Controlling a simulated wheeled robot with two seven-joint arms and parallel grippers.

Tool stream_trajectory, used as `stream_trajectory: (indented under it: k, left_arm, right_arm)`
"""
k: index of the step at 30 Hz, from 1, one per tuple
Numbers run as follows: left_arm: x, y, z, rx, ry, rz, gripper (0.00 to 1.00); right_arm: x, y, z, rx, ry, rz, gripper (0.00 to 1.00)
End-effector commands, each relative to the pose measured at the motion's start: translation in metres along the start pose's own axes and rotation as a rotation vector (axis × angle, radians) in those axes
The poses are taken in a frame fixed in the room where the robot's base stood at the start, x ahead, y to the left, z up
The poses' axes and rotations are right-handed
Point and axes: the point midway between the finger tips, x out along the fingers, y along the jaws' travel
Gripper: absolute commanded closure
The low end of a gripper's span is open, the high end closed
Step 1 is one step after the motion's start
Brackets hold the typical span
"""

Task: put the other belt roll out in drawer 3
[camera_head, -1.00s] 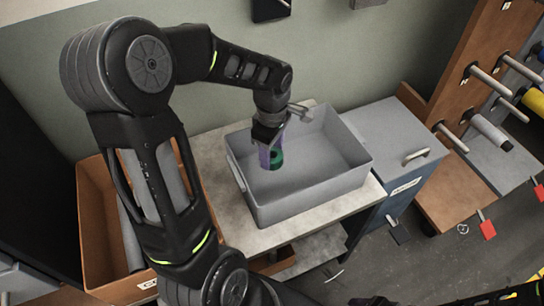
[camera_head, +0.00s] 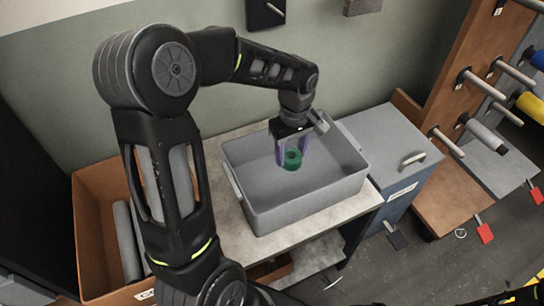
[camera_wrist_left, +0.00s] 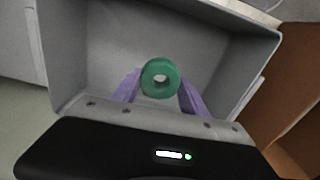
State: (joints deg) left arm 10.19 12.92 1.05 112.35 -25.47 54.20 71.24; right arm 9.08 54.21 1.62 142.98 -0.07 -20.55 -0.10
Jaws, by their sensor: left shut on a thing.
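A green belt roll (camera_head: 292,160) with a hole in its middle is between the purple fingers of my left gripper (camera_head: 292,157). The gripper is shut on it, inside the grey bin (camera_head: 262,218), towards the bin's back half. In the left wrist view the roll (camera_wrist_left: 160,78) shows as a green ring between the purple fingertips, with the bin's grey floor and walls (camera_wrist_left: 75,55) around it. I cannot tell whether the roll touches the bin floor. No drawer numbered 3 can be made out. My right gripper is not in view.
The bin stands on a pale bench (camera_head: 225,215). Beside it on the right is a blue-grey cabinet (camera_head: 400,195) with a handle and label. An orange-brown box (camera_head: 95,220) with grey rolls is at left. A wooden peg rack (camera_head: 470,80) with rolls stands at right.

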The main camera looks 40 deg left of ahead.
Motion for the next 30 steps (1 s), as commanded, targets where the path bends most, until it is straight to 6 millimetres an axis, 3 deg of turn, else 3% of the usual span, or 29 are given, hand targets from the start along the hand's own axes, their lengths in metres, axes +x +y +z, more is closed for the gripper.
stream_trajectory:
  k: [6, 12, 17, 25, 30]
  left_arm:
    - [-0.012, 0.063, 0.03, 0.594, 0.0, 0.002, 0.9]
    - [-0.02, 0.1, 0.056, 0.998, -0.002, 0.005, 0.9]
    - [-0.022, 0.111, 0.065, 1.131, -0.003, 0.006, 0.9]
    - [-0.023, 0.112, 0.065, 1.145, -0.003, 0.007, 0.9]
    - [-0.023, 0.111, 0.065, 1.144, -0.003, 0.007, 0.9]
  right_arm:
    - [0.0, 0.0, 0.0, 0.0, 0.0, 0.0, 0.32]
    - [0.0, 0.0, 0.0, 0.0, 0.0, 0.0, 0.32]
    - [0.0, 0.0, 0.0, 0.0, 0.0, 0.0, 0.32]
    - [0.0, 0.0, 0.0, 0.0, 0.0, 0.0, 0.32]
    - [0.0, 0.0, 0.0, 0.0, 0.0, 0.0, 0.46]
